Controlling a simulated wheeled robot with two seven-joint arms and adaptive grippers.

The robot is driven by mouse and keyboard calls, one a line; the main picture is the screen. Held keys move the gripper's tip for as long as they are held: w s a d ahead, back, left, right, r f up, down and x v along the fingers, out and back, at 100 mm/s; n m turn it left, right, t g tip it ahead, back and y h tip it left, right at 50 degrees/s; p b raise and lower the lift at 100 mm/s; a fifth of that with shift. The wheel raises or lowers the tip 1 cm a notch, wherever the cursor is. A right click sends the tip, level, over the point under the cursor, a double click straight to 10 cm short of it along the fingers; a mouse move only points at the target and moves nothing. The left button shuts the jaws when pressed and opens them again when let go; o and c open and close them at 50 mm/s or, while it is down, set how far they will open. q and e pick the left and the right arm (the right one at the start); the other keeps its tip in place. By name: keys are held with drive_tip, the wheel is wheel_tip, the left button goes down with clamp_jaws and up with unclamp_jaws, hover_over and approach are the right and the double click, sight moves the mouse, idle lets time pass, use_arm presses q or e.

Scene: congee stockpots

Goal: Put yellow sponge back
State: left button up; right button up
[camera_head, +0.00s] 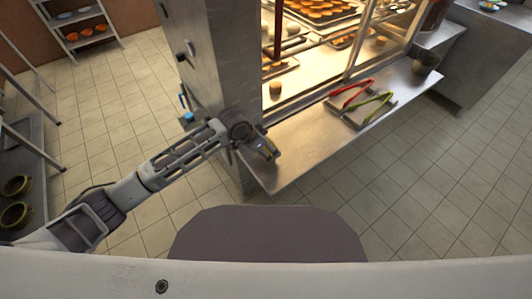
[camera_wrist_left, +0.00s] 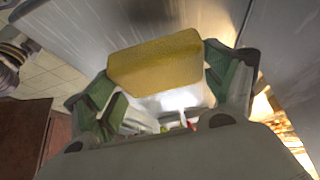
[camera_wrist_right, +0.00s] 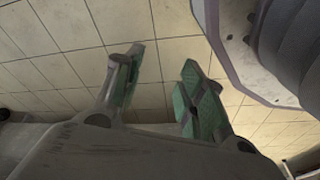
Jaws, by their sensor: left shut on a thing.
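The yellow sponge (camera_wrist_left: 156,64) is a block with a rough face, held between the green-padded fingers of my left gripper (camera_wrist_left: 165,90) in the left wrist view. In the head view my left gripper (camera_head: 264,150) is over the left end of the steel shelf (camera_head: 300,150), close to the grey cabinet side.
Red tongs (camera_head: 350,92) and green tongs (camera_head: 372,108) lie on the shelf to the right. A lit glass cabinet with trays of pastries (camera_head: 318,10) stands behind it. A round pot (camera_head: 425,62) sits at the shelf's far right end. The tiled floor (camera_head: 430,180) at right is clear.

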use_arm(q)
drive_tip(key=shift+f, duration=0.9)
drive_tip(key=shift+f+b, duration=0.4)
drive_tip(key=shift+f, duration=0.55)
use_arm(e)
drive_tip(key=shift+w+a+r, duration=0.15)
drive_tip(key=shift+a+r, duration=0.1)
drive_tip(key=shift+r, duration=0.35)
drive_tip(key=shift+w+a+r, duration=0.1)
drive_tip(key=shift+a+r, duration=0.15)
drive_tip(key=shift+r, duration=0.3)
use_arm(q)
drive_tip(key=shift+f, duration=0.1)
